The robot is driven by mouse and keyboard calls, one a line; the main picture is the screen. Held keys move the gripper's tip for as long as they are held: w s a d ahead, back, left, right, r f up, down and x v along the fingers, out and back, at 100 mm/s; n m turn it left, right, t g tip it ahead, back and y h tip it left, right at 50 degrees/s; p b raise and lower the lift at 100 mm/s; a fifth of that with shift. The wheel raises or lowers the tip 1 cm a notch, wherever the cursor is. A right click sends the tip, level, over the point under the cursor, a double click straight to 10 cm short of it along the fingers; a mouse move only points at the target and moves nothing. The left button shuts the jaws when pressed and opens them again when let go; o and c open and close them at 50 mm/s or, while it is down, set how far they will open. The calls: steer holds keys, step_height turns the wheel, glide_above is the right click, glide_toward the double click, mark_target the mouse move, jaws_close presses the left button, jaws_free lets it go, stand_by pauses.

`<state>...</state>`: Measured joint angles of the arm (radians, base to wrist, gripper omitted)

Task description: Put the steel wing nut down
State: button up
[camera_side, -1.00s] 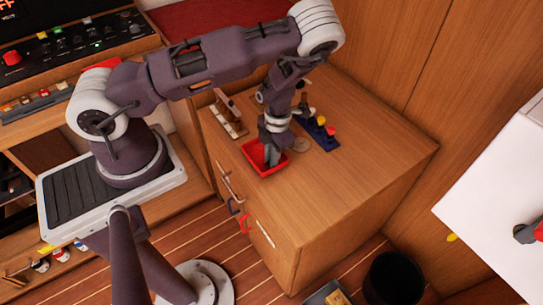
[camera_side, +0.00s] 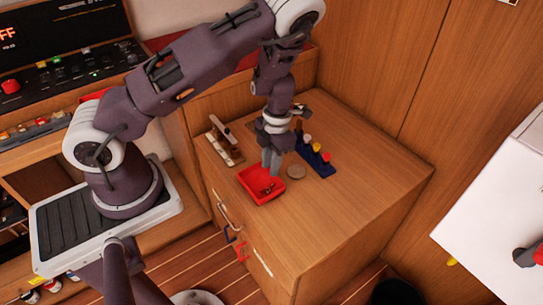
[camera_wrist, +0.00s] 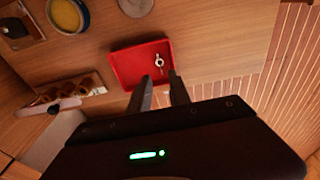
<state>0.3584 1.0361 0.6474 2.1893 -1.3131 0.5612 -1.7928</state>
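The steel wing nut (camera_wrist: 159,61) lies in the red tray (camera_wrist: 127,66), near its right side in the wrist view. In the side view the red tray (camera_side: 250,180) sits on the wooden cabinet top, with small dark shapes inside that I cannot tell apart. My gripper (camera_wrist: 162,78) is open, its two fingers apart with nothing between them. In the side view my gripper (camera_side: 271,170) points down just above the tray, clear of the wing nut.
A blue rack with coloured knobs (camera_side: 316,159) stands right of the tray, with a round flat disc (camera_side: 296,172) between. A wooden holder (camera_side: 224,143) stands behind left. The cabinet top is clear toward the right.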

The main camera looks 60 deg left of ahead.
steer(key=s+d+r+m+t+h, duration=0.1)
steer(key=d+r+m, duration=0.2)
steer(key=r+m, duration=0.35)
steer(key=s+d+r+m+h, duration=0.15)
steer(key=d+r+m, duration=0.25)
steer(key=r, duration=0.5)
steer(key=s+d+r+m+t+h, duration=0.1)
steer(key=d+r+m+h, duration=0.15)
steer(key=r+m, duration=0.4)
steer(key=s+a+r+m+t+y, duration=0.1)
steer(key=s+r+m+t+y, duration=0.1)
steer(key=s+r+m, duration=0.3)
steer(key=s+a+r+m+t+y, duration=0.1)
steer(key=s+r+m+t+y, duration=0.2)
steer(key=s+r+m, duration=0.3)
steer(key=s+m, duration=0.4)
steer(key=m, duration=0.4)
steer(key=shift+s+a+r, duration=0.15)
